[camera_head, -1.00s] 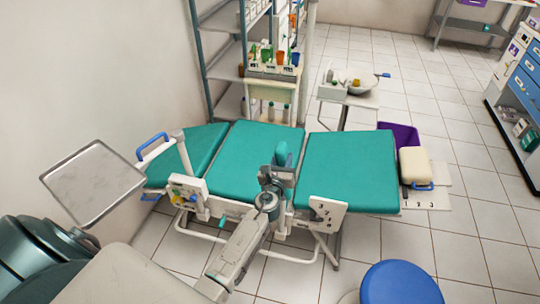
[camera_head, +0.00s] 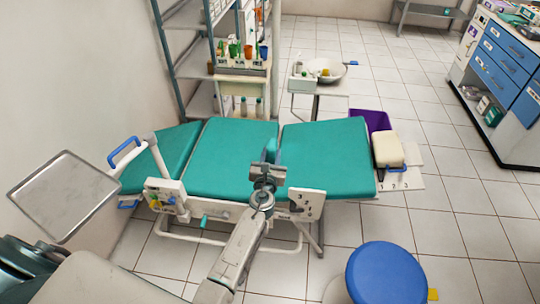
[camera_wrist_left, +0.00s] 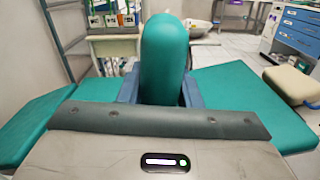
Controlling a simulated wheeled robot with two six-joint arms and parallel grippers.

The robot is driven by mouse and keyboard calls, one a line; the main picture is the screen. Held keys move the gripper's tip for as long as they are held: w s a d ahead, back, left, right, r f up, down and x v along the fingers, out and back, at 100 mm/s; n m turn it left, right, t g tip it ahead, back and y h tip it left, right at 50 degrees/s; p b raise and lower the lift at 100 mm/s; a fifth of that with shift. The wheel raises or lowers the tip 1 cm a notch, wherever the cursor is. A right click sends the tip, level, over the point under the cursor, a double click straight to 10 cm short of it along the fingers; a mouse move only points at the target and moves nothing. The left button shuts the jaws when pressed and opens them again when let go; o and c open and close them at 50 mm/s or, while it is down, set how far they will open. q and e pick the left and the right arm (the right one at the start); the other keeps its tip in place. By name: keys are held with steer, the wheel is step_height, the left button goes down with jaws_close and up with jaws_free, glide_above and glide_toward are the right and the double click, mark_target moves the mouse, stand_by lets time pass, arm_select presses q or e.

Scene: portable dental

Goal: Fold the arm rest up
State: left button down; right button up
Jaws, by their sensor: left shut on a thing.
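The teal padded arm rest (camera_wrist_left: 165,58) stands between the blue fingers of my left gripper (camera_wrist_left: 160,90) in the left wrist view. In the head view my left gripper (camera_head: 267,164) is at the near edge of the dental chair (camera_head: 235,150), close to the gap between its middle and right cushions. It is shut on the arm rest (camera_head: 271,149), which shows as a narrow teal piece beyond the fingers. The arm rest's lower part and hinge are hidden by the gripper, and its exact tilt is hard to tell. My right gripper is not in view.
A metal tray (camera_head: 66,196) juts out at the left. A white bracket (camera_head: 308,205) is just right of my gripper. A blue stool (camera_head: 385,272) stands at the front right. A shelf (camera_head: 190,66) and a basin stand (camera_head: 320,84) are behind the chair. Tiled floor is open at the right.

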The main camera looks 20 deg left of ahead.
arm_select(q)
steer(key=c, duration=1.3)
jaws_free()
steer(key=shift+f, duration=0.15)
steer(key=shift+c, duration=0.2)
steer(key=o, duration=0.3)
steer(key=shift+d, duration=0.2)
steer(key=b+v, duration=0.1)
steer(key=v, duration=0.9)
steer(key=shift+s, duration=0.4)
